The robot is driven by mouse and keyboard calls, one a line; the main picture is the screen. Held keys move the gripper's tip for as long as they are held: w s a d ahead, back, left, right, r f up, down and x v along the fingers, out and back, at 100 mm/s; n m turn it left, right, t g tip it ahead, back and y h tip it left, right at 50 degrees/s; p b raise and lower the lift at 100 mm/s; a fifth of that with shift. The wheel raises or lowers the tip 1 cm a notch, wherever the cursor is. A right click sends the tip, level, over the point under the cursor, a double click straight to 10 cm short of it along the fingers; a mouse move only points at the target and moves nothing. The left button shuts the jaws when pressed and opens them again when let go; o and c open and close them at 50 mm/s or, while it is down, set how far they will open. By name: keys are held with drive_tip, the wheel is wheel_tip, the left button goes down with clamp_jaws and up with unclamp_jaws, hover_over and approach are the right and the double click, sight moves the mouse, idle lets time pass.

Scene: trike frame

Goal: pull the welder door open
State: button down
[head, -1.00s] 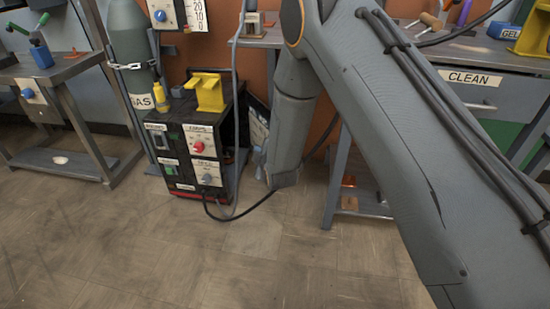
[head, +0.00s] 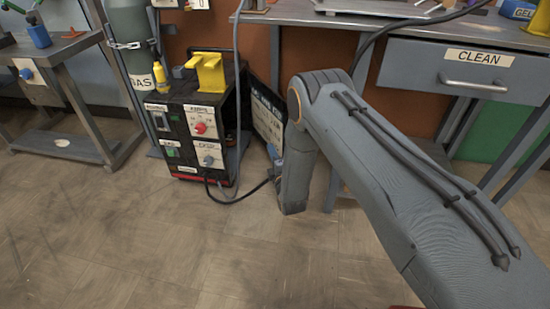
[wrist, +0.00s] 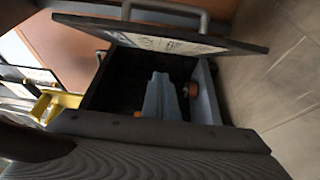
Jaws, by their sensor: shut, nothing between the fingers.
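The black welder (head: 152,112) stands on the floor left of my arm in the head view. Its side door (head: 266,117) hangs swung out on the welder's right side. In the wrist view the door (wrist: 160,42) lies across the top, with a grey bar handle (wrist: 130,12) beyond it and a dark opening (wrist: 122,85) below. My gripper (wrist: 162,76) appears as narrow blue-grey fingers, shut and empty, in front of or inside the opening; which one is unclear. The handle is apart from the fingertips. In the head view my arm partly hides the gripper.
A yellow bracket (head: 208,75) sits on the welder. A black cable (head: 232,198) loops from its front across the floor. A grey workbench with a CLEAN drawer (head: 468,72) stands at the right, a metal cart (head: 66,120) at the left. The floor in front is clear.

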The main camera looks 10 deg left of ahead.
sight(278, 140)
drive_tip(key=shift+w+d+b, duration=0.2)
drive_tip(key=shift+w+b, duration=0.4)
drive_tip(key=shift+w, duration=0.6)
drive_tip(key=shift+w+d+b, duration=0.15)
drive_tip(key=shift+w+b, duration=0.4)
drive_tip(key=shift+w, duration=0.6)
drive_tip(key=shift+w+d+b, duration=0.2)
drive_tip(key=shift+w+b, duration=0.4)
drive_tip(key=shift+w, duration=0.6)
drive_tip(key=shift+w, duration=0.1)
